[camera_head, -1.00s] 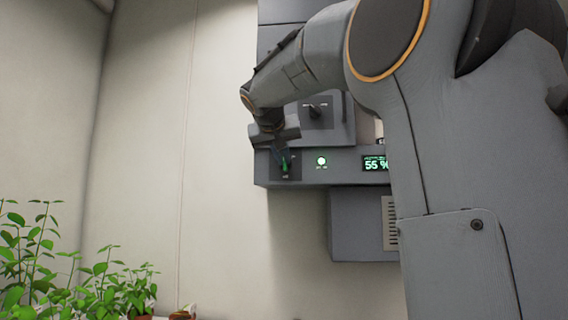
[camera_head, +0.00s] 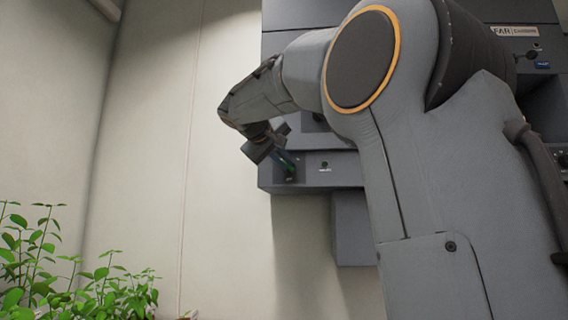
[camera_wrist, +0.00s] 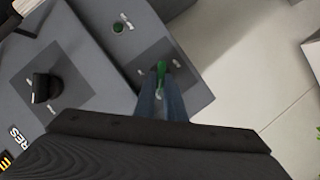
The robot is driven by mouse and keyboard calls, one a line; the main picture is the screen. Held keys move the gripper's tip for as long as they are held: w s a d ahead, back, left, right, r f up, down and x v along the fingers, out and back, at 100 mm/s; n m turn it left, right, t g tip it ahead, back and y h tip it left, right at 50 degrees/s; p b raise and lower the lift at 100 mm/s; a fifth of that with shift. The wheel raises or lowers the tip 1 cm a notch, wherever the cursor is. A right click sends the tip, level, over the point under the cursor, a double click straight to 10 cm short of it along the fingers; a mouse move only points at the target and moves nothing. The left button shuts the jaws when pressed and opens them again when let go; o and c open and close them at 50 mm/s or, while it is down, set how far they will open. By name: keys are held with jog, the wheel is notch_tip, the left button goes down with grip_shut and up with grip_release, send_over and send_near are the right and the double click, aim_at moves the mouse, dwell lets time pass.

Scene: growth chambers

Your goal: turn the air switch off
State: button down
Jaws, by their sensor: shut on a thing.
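The air switch, a small green lever (camera_head: 291,170), sits on a dark square plate at the left end of the grey control panel (camera_head: 345,172). In the wrist view the green lever (camera_wrist: 161,68) shows between the tips of my bluish fingers. My gripper (camera_head: 284,160) is shut on the lever and tilted. The wrist view also shows my gripper (camera_wrist: 160,96) from behind, hiding the lower part of the lever. A round indicator (camera_head: 324,165) right of the switch is dark; it also shows in the wrist view (camera_wrist: 118,27).
A black knob (camera_wrist: 45,88) on its own plate stands out from the panel near my gripper. A grey box (camera_head: 352,230) hangs below the panel. My arm hides much of the panel. Green plants (camera_head: 100,290) stand at the lower left. The wall left of the panel is clear.

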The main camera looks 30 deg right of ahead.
jog(key=shift+f, duration=0.15)
jog(key=c, duration=1.8)
grip_release()
jog(key=shift+c, duration=0.2)
jog(key=b+v, duration=0.1)
jog(key=v, duration=0.7)
jog(key=shift+w, duration=0.1)
